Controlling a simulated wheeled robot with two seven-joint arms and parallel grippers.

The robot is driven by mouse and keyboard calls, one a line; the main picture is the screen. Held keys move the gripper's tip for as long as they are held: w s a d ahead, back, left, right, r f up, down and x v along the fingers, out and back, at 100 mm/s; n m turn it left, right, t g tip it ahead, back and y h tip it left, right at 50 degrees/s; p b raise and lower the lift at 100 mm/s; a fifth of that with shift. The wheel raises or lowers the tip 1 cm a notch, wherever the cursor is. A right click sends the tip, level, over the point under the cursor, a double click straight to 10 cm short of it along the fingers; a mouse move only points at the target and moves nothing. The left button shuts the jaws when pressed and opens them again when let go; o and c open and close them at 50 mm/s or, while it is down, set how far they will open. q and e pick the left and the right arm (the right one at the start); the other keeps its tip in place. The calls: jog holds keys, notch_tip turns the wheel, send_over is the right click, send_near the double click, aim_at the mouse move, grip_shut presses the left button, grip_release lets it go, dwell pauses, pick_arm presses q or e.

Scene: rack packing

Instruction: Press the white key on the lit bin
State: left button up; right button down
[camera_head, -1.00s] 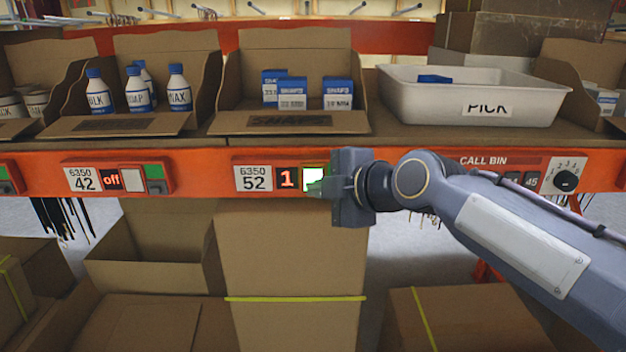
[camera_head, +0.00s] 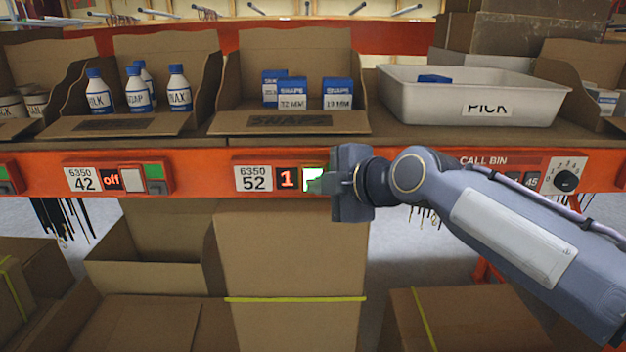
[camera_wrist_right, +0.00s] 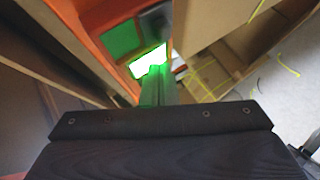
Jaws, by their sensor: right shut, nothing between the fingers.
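The lit bin's panel reads 6350 52 with a red "1" display (camera_head: 287,178). Its white key (camera_head: 312,173) glows white with a green edge, and it is also bright in the right wrist view (camera_wrist_right: 148,59). My right gripper (camera_head: 315,186) is shut and empty, coming in from the right. Its fingertips overlap the lower part of the key in the head view and reach its lower edge in the wrist view (camera_wrist_right: 156,80). I cannot tell whether they touch it. The gripper body hides the panel's right end. My left gripper is not in view.
Above panel 52 an open cardboard bin (camera_head: 290,122) holds blue-and-white boxes. A white PICK tray (camera_head: 410,104) stands on the shelf at right. Call bin controls (camera_head: 497,161) lie behind my forearm. Cardboard boxes sit below the orange rail.

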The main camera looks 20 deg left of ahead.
jog(key=shift+w+a, duration=0.1)
jog(key=shift+w, duration=0.15)
jog(key=shift+s, duration=0.1)
dwell(0.5)
jog(key=shift+s+d+b, duration=0.25)
jog(key=shift+s+b, duration=0.2)
jog(key=shift+s, duration=0.25)
jog(key=shift+s+d+b, duration=0.25)
jog(key=shift+s+b, duration=0.05)
jog(key=shift+s, duration=0.5)
jog(key=shift+s+d+b, duration=0.2)
jog(key=shift+s+b, duration=0.15)
jog(key=shift+s, duration=0.45)
jog(key=shift+s+d+b, duration=0.25)
jog(key=shift+s+b, duration=0.05)
jog(key=shift+s, duration=0.5)
